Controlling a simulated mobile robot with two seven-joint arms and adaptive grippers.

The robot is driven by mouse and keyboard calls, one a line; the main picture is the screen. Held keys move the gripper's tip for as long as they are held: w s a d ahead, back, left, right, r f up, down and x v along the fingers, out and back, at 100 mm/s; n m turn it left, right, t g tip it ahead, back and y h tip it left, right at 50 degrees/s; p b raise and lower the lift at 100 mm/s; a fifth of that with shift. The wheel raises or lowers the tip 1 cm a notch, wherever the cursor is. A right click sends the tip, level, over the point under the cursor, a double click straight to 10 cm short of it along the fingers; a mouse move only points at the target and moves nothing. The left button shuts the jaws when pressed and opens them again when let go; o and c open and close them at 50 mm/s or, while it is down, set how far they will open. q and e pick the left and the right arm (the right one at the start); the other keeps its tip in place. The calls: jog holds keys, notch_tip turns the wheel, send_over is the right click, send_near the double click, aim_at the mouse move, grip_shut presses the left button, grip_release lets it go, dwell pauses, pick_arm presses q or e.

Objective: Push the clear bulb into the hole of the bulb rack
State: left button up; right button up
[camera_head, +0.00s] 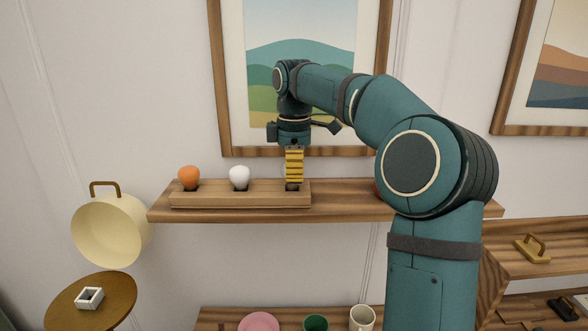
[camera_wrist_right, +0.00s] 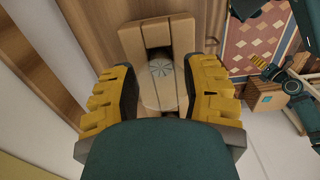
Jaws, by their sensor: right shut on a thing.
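The bulb rack (camera_head: 240,200) is a long wooden block on the wall shelf. My right gripper (camera_head: 292,181) points down over its right end, fingers just above a dark hole there. In the right wrist view this gripper (camera_wrist_right: 165,95) is shut on the clear bulb (camera_wrist_right: 160,78), a pale see-through shape between the yellow fingers, over the rack's wood (camera_wrist_right: 158,31). The fingers hide the bulb in the head view. I cannot tell how far it is in the hole. My left gripper seems to show small at the right wrist view's right side, its jaws unclear.
An orange bulb (camera_head: 189,177) and a white bulb (camera_head: 239,177) stand upright in the rack's left and middle places. The shelf (camera_head: 340,207) is partly hidden by my right arm, with a red thing behind it. A cream pan (camera_head: 112,229) is at left.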

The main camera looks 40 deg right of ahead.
jog(key=shift+f+b, duration=0.35)
jog(key=shift+f, duration=0.25)
dwell(0.4)
jog(key=o, duration=1.1)
notch_tip(320, 180, up, 9)
jog(key=shift+w+f, duration=0.1)
jog(key=shift+d+r, duration=0.15)
jog(key=shift+r, duration=1.45)
